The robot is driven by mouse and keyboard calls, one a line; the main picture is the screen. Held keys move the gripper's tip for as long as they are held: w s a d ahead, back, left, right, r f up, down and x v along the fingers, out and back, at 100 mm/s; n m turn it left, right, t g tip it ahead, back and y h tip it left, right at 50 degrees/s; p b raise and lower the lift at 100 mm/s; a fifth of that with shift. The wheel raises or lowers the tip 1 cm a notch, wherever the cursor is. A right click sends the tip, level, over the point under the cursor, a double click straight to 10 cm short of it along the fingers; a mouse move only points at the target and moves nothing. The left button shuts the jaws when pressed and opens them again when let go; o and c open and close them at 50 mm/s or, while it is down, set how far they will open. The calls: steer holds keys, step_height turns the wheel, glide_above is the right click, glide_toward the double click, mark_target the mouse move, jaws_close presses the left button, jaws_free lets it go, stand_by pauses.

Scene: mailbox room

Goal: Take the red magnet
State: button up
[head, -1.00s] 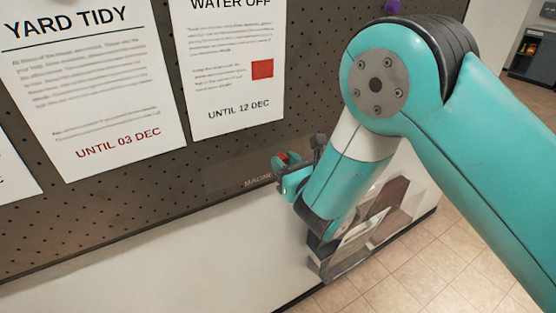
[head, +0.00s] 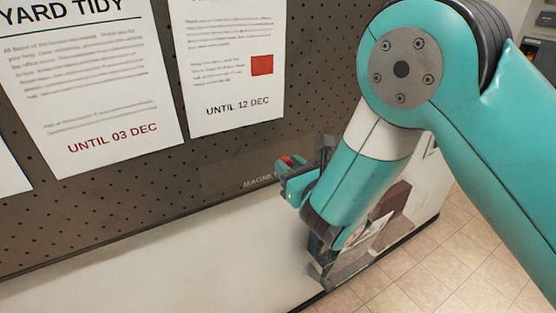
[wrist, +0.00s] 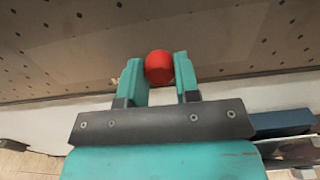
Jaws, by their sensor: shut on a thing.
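The red magnet (wrist: 159,67) is round and sits between the two teal fingers of my gripper (wrist: 160,72) in the wrist view. The fingers are shut on it. In the head view, a small part of the red magnet (head: 287,160) shows at my gripper (head: 290,172), in front of the strip on the board marked "MAGNE…". My arm hides the rest of that label. Whether the magnet touches the board cannot be told.
The dark perforated board (head: 240,150) holds paper notices, one "YARD TIDY" (head: 90,80) and one "UNTIL 12 DEC" (head: 235,70). A clear holder with leaflets (head: 355,255) is mounted below my gripper. Tiled floor (head: 455,235) is open at the right.

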steer(key=shift+s+f, duration=0.1)
steer(key=b+v, duration=0.7)
steer(key=b, duration=0.1)
steer(key=shift+b, duration=0.35)
stand_by(0.5)
